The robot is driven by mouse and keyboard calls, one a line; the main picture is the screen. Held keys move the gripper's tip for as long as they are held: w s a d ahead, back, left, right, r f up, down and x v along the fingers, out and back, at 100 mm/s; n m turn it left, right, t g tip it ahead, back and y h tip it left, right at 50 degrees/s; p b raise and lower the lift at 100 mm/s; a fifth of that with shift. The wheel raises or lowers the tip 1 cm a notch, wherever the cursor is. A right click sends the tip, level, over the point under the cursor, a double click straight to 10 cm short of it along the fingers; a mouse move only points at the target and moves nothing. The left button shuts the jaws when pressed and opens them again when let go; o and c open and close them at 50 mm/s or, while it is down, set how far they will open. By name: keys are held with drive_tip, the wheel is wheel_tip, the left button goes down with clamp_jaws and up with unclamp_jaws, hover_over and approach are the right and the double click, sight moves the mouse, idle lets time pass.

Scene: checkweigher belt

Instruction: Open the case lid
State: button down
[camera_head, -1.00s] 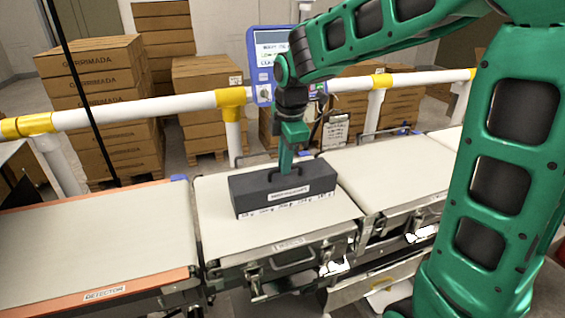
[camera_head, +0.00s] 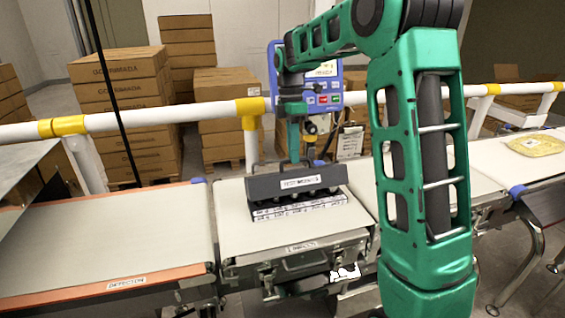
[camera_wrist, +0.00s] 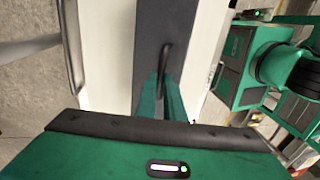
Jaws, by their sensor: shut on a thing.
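The dark grey case stands on the middle belt section. Its lid (camera_head: 262,188), with a white label on its front, is raised and tilted at the front. Dark rounded weights show in the gap above the base's white labelled strip (camera_head: 300,208). The lid's handle (camera_head: 284,164) is on top. My gripper (camera_head: 294,155) points down above the lid and is shut on this handle. In the wrist view, my fingers (camera_wrist: 165,88) meet at the dark handle (camera_wrist: 167,55), with the lid (camera_wrist: 150,28) beneath. The rear of the case is hidden.
The middle belt (camera_head: 235,235) is clear around the case. An orange-edged belt (camera_head: 100,240) lies to the left. A white and yellow rail (camera_head: 180,112), a blue display unit (camera_head: 322,90) and stacked cartons (camera_head: 120,90) stand behind. A yellowish pack (camera_head: 535,145) lies on the right belt.

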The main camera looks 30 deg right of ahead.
drive_tip(key=w+d+f, duration=0.1)
drive_tip(key=w+f, duration=0.1)
drive_tip(key=w, duration=0.6)
drive_tip(key=shift+w, duration=0.15)
drive_tip(key=shift+d, duration=0.15)
idle(0.3)
drive_tip(key=c, duration=1.8)
unclamp_jaws()
drive_tip(key=shift+c, duration=0.2)
drive_tip(key=v, duration=1)
drive_tip(key=shift+r, duration=0.4)
